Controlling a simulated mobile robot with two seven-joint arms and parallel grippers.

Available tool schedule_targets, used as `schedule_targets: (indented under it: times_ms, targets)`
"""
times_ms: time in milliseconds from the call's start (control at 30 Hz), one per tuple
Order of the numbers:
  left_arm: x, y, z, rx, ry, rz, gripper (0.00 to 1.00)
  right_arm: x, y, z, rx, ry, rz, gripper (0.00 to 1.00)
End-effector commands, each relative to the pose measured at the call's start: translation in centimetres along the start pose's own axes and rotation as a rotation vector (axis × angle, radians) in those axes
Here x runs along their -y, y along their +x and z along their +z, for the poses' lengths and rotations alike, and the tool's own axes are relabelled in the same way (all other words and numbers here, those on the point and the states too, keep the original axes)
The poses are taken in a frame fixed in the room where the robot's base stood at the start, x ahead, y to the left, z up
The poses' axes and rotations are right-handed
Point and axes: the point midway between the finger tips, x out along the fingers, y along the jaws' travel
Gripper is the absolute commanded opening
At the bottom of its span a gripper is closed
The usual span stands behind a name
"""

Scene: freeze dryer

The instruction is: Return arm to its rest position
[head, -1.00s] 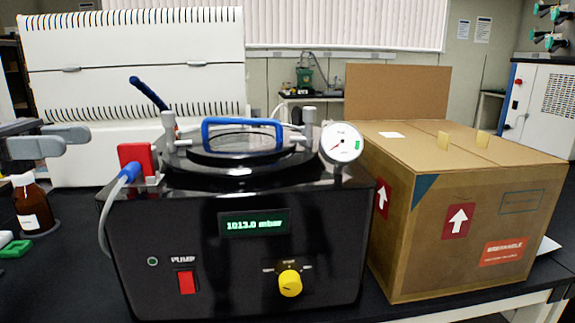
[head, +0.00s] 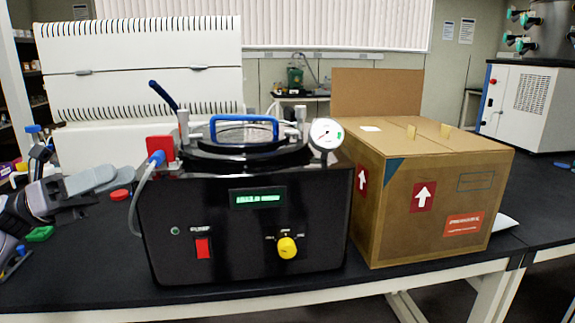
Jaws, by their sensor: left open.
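My left arm comes in from the left edge, with the grey left gripper (head: 112,180) open and empty, left of the black freeze dryer (head: 215,262) and apart from it. The freeze dryer has a blue lid handle (head: 244,120), a round gauge (head: 325,134), a red pump switch (head: 203,248) and a yellow knob (head: 287,248). Its green display (head: 258,199) is lit but too blurred to read. A pale hose (head: 135,208) with a blue end joins a red block (head: 160,149) at the dryer's left. My right gripper is out of view.
A cardboard box (head: 445,225) with white arrow labels stands close to the dryer's right. A large white ribbed unit (head: 140,60) stands behind. A red cap (head: 120,195) and a green item (head: 40,234) lie on the black bench near my left gripper. The bench's front edge shows below.

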Motion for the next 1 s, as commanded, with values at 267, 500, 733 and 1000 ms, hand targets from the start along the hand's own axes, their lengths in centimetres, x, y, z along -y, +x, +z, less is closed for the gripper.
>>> schedule_targets:
  times_ms: [267, 500, 733, 1000]
  targets:
    - [-4.5, 1.4, -7.4, 0.390, -0.565, 0.079, 0.51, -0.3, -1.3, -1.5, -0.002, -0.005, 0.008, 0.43]
    - [-7.1, -0.6, -16.3, 0.757, -1.087, 0.212, 0.51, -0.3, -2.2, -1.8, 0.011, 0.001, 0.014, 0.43]
    - [-6.5, -3.8, -27.6, 1.138, -1.588, 0.398, 0.51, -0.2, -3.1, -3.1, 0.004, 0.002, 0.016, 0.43]
    - [-0.4, -6.8, -40.9, 1.578, -2.078, 0.660, 0.51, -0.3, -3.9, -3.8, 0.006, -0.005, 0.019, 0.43]
